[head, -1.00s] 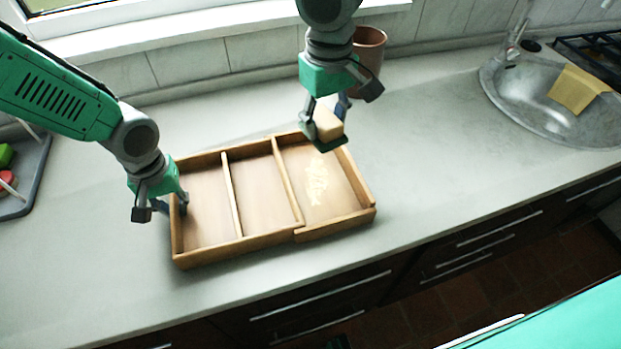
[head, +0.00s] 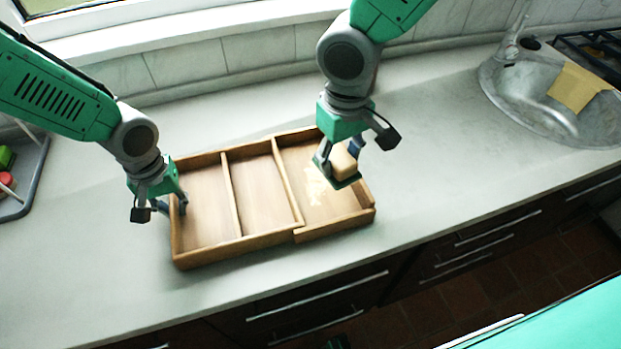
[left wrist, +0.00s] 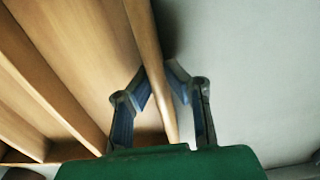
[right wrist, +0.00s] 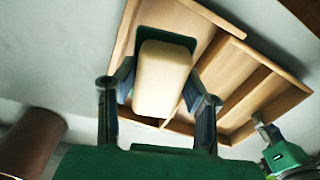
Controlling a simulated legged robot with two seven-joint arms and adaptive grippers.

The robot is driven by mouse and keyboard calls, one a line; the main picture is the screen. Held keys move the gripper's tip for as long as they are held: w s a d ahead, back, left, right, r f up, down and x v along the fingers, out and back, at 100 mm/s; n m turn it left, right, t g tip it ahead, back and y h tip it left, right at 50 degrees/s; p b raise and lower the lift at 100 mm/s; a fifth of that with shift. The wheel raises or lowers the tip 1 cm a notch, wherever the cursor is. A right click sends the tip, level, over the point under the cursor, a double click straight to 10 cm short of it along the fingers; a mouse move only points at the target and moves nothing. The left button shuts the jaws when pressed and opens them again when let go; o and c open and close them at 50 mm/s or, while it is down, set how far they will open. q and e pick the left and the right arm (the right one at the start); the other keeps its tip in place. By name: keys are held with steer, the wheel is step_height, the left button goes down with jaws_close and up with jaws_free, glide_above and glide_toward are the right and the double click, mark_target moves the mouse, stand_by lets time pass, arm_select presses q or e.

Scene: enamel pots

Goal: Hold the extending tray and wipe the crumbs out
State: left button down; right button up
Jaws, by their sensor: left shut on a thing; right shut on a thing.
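The wooden extending tray (head: 262,241) lies on the counter, with two compartments at left and an extended section at right. My left gripper (head: 178,207) is shut on its left wall; the left wrist view shows the fingers (left wrist: 155,85) on either side of that wall. My right gripper (head: 340,172) is shut on a pale block-shaped sponge (head: 345,163), over the right section. The sponge also shows between the fingers in the right wrist view (right wrist: 162,80). Pale crumbs (head: 317,188) lie in the right section, beside the sponge and partly hidden by the gripper. Whether the sponge touches the floor is unclear.
A sink (head: 530,100) with a yellow cloth (head: 578,88) is at the right. A brown pot (right wrist: 32,143) shows in the right wrist view. A grey rack (head: 33,180) stands at far left. The counter right of the tray is clear.

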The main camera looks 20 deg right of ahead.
glide_above(332, 201)
steer(key=f, duration=0.5)
steer(key=shift+a+f, duration=0.35)
steer(key=shift+f, duration=0.05)
steer(key=shift+d+f, duration=0.2)
steer(key=shift+f, duration=0.1)
steer(key=shift+d, duration=0.45)
steer(key=shift+a+f, duration=0.1)
steer(key=shift+a, duration=0.25)
steer(key=shift+a+f, duration=0.15)
steer(key=shift+f, duration=0.1)
steer(key=shift+d+f, duration=0.3)
steer(key=shift+f, duration=0.35)
steer(key=shift+a+f, duration=0.1)
steer(key=shift+f, duration=0.4)
